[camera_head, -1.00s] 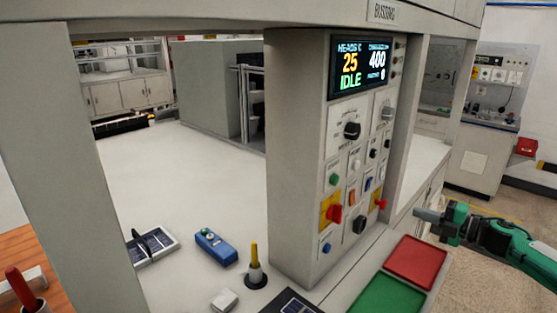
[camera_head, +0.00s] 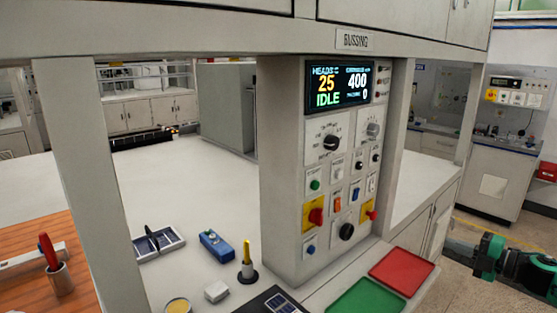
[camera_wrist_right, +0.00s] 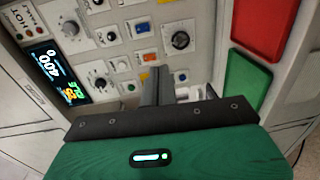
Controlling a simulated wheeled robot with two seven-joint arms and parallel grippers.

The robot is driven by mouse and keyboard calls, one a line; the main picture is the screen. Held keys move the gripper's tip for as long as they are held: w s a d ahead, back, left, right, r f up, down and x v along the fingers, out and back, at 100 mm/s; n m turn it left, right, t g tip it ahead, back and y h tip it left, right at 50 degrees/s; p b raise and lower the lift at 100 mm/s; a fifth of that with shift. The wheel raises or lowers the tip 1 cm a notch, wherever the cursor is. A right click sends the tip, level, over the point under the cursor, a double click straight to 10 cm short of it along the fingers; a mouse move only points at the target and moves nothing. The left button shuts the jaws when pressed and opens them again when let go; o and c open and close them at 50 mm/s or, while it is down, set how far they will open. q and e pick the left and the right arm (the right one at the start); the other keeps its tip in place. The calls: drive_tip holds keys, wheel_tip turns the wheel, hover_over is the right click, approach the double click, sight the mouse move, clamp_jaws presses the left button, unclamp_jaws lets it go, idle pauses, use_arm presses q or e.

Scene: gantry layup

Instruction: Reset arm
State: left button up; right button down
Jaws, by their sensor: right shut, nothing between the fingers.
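My right gripper (camera_head: 452,248) is at the lower right of the head view, on a green and black arm. It is to the right of the control panel (camera_head: 319,228) and the red tray (camera_head: 402,271), apart from both. In the right wrist view, its grey fingers (camera_wrist_right: 155,84) are closed together with nothing held. The panel with its display, knobs and buttons shows beyond them. My left gripper is not in view.
A green tray (camera_head: 366,298) lies beside the red one on the panel's ledge. A blue box (camera_head: 216,245), a yellow-tipped holder (camera_head: 247,262) and a small white block (camera_head: 216,291) stand on the white worktop. Open floor (camera_head: 495,235) is at the right.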

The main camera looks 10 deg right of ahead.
drive_tip(key=s+d+f+m+h, duration=0.2)
drive_tip(key=d+f+m, duration=0.1)
drive_tip(key=f, duration=0.5)
drive_tip(key=s+d+f+m+h, duration=0.3)
drive_tip(key=f, duration=0.5)
drive_tip(key=s+d+f+m+h, duration=0.2)
drive_tip(key=d+f+m, duration=0.2)
drive_tip(key=f, duration=0.3)
drive_tip(key=s+a+f+m+g+h, duration=0.25)
drive_tip(key=s+f, duration=0.35)
drive_tip(key=f, duration=0.5)
drive_tip(key=s+a+f+m+g+h, duration=0.1)
drive_tip(key=s+f+m, duration=0.3)
drive_tip(key=f, duration=0.8)
drive_tip(key=s+a+f+m+g, duration=0.3)
drive_tip(key=s+a+f+g, duration=0.3)
drive_tip(key=s+a+f, duration=1.35)
drive_tip(key=s+a+f+g, duration=0.1)
drive_tip(key=s+a+f, duration=0.2)
drive_tip(key=a, duration=0.4)
drive_tip(key=s+a+f+m+g+y, duration=0.1)
drive_tip(key=s+a+f+g, duration=0.1)
drive_tip(key=s+a, duration=0.3)
drive_tip(key=s+a+f+g+y, duration=0.1)
drive_tip(key=s+a+f, duration=0.3)
drive_tip(key=a, duration=0.5)
drive_tip(key=shift+s+f+m, duration=0.35)
drive_tip(key=shift+f, duration=0.2)
drive_tip(key=shift+g+y, duration=0.25)
